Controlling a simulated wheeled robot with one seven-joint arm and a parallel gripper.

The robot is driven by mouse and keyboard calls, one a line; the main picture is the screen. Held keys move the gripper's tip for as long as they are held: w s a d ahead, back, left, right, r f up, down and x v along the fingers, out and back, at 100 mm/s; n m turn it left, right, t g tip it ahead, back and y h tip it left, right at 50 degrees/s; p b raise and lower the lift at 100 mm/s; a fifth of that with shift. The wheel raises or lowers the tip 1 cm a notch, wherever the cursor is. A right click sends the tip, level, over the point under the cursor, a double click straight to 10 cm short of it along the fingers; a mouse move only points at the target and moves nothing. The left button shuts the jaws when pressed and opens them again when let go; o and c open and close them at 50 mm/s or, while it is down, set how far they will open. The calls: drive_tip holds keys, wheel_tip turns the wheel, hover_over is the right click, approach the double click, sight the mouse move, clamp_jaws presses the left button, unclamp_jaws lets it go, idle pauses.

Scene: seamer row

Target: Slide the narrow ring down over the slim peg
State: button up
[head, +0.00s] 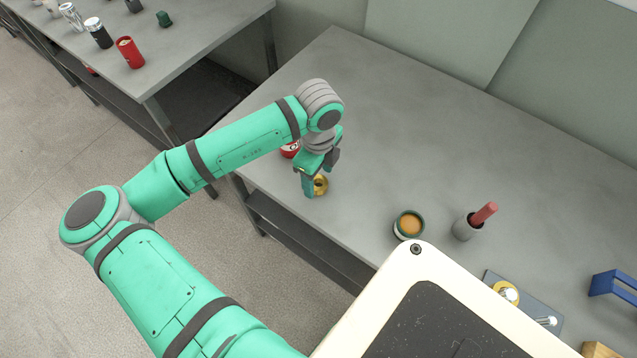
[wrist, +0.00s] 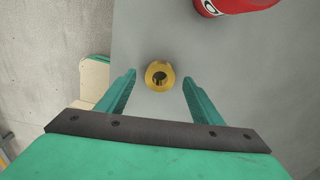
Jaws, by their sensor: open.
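A small gold ring (head: 322,190) lies on the grey table near its left edge. In the wrist view the ring (wrist: 171,74) shows from above, with a dark hole in its middle. My gripper (head: 311,187) is at the ring; in the wrist view its open fingers (wrist: 158,80) stand on either side, with a gap to each. A blue-grey plate (head: 527,302) at the lower right carries a short silver peg (head: 546,321), which looks slim, and a yellow round piece with a pale centre (head: 507,293). My body hides part of the plate.
A red can (head: 289,150) stands just behind my gripper, also in the wrist view (wrist: 235,5). A cup with orange contents (head: 408,224), a grey holder with a pink stick (head: 466,228) and a blue bracket (head: 612,285) stand rightward. The table's back is clear.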

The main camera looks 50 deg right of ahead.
drive_tip(key=shift+f, duration=0.9)
drive_tip(key=c, duration=1.2)
drive_tip(key=shift+r, duration=0.1)
drive_tip(key=shift+c, duration=0.2)
